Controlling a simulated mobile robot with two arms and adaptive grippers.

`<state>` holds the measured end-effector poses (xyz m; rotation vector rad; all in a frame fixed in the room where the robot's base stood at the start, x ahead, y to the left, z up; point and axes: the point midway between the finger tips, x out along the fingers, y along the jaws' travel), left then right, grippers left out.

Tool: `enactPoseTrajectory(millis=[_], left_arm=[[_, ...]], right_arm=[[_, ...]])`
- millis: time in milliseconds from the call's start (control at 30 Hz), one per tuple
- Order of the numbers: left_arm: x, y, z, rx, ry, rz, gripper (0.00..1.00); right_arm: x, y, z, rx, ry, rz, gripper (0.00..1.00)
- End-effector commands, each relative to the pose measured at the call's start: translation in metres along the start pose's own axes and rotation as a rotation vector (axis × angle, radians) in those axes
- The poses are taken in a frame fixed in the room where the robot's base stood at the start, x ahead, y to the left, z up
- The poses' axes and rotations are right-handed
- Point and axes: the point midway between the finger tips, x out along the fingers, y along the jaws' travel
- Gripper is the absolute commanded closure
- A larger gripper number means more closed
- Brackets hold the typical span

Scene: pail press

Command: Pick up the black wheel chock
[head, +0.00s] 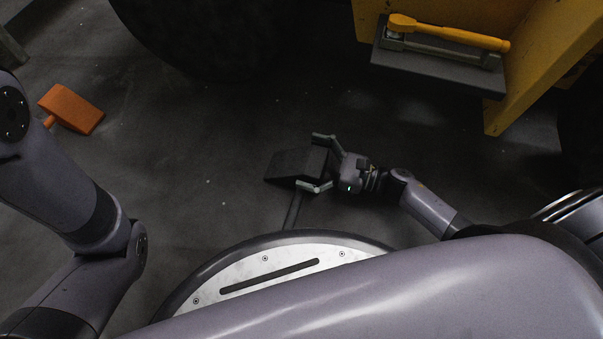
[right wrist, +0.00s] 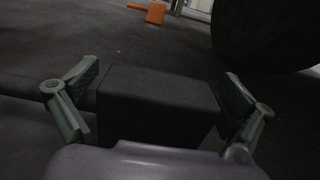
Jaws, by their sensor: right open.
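The black wheel chock (head: 292,165) lies on the dark floor in front of my round base in the head view. My right gripper (head: 318,162) is open, with one finger on each side of the chock. In the right wrist view the chock (right wrist: 158,100) fills the space between the two spread fingers (right wrist: 162,105), with a narrow gap at the right finger. A dark bar runs from the chock's left side there. My left arm shows at the left of the head view, but its gripper is not seen.
An orange block with a short stub (head: 71,109) lies on the floor at the left. A large dark tyre (head: 200,35) stands behind the chock. A yellow vehicle part (head: 545,60) with a grey step (head: 435,70) and a yellow-handled tool (head: 450,33) is at upper right.

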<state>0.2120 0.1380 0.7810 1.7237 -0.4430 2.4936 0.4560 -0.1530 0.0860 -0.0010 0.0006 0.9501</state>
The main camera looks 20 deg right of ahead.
Motion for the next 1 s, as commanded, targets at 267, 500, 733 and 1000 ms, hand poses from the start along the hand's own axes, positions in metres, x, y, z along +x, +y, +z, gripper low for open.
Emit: enactPoseTrajectory(millis=[267,500,733,1000], left_arm=[[-0.0070,0.0014,-0.0019,0.000,-0.002,0.000,0.60],[-0.0068,0.0013,-0.0017,0.000,-0.002,0.000,0.60],[-0.0069,0.0012,-0.0016,0.000,-0.003,0.000,0.60],[-0.0070,0.0011,-0.0015,0.000,-0.003,0.000,0.60]], right_arm=[[0.0148,0.0005,0.0005,0.001,0.000,0.000,0.02],[0.0146,0.0006,0.0005,0.001,0.000,0.000,0.11],[0.0145,0.0006,0.0004,0.001,0.000,0.000,0.26],[0.0145,0.0009,0.0003,0.002,0.000,0.001,0.44]])
